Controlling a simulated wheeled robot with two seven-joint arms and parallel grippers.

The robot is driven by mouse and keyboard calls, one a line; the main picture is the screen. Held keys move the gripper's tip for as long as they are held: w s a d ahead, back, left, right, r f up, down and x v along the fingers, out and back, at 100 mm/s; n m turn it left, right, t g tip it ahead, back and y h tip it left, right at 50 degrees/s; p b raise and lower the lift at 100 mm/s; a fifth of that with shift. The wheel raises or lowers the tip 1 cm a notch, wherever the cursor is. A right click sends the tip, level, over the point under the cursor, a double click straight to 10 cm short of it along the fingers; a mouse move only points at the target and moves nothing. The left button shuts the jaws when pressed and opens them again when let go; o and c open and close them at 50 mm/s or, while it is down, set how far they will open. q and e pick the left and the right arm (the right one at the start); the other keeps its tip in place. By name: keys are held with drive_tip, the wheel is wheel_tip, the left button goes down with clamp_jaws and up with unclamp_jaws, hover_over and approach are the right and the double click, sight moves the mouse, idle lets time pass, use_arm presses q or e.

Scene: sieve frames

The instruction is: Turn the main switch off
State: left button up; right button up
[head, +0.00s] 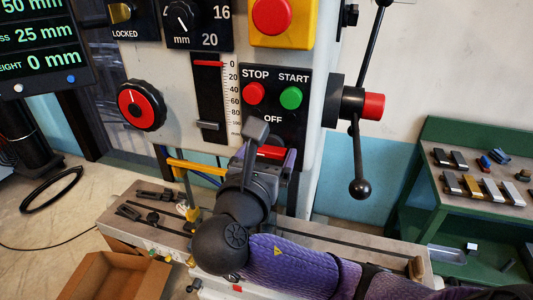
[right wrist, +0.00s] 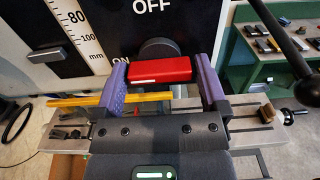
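The main switch has a red bar handle (head: 271,152) on the black panel, below the word OFF. In the right wrist view the red handle (right wrist: 160,70) lies roughly level, with a dark round hub behind it, OFF above and ON to its left. My right gripper (head: 266,160) is at the switch. Its purple fingers (right wrist: 161,84) are apart, one beside each end of the handle, with narrow gaps showing. I cannot tell whether either finger touches it. My left gripper is not in view.
A red STOP button (head: 254,93) and green START button (head: 290,96) sit just above the switch. A yellow bar (head: 197,167) runs left of my gripper. A lever with a black ball (head: 359,188) hangs right. A cardboard box (head: 115,277) stands low left.

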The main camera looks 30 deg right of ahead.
drive_tip(key=c, duration=0.8)
drive_tip(key=shift+c, duration=0.2)
drive_tip(key=m+p, duration=0.2)
drive_tip(key=m, duration=0.1)
drive_tip(key=m+p, duration=0.1)
drive_tip(key=m, duration=0.2)
drive_tip(key=shift+m, duration=0.4)
drive_tip(key=m, duration=0.2)
drive_tip(key=shift+m, duration=0.4)
drive_tip(key=m, duration=0.2)
drive_tip(key=shift+f+m, duration=0.1)
drive_tip(key=shift+m, duration=0.3)
drive_tip(key=m+b, duration=0.1)
drive_tip(key=m, duration=0.4)
drive_tip(key=shift+b, duration=0.3)
drive_tip(key=shift+m, duration=0.5)
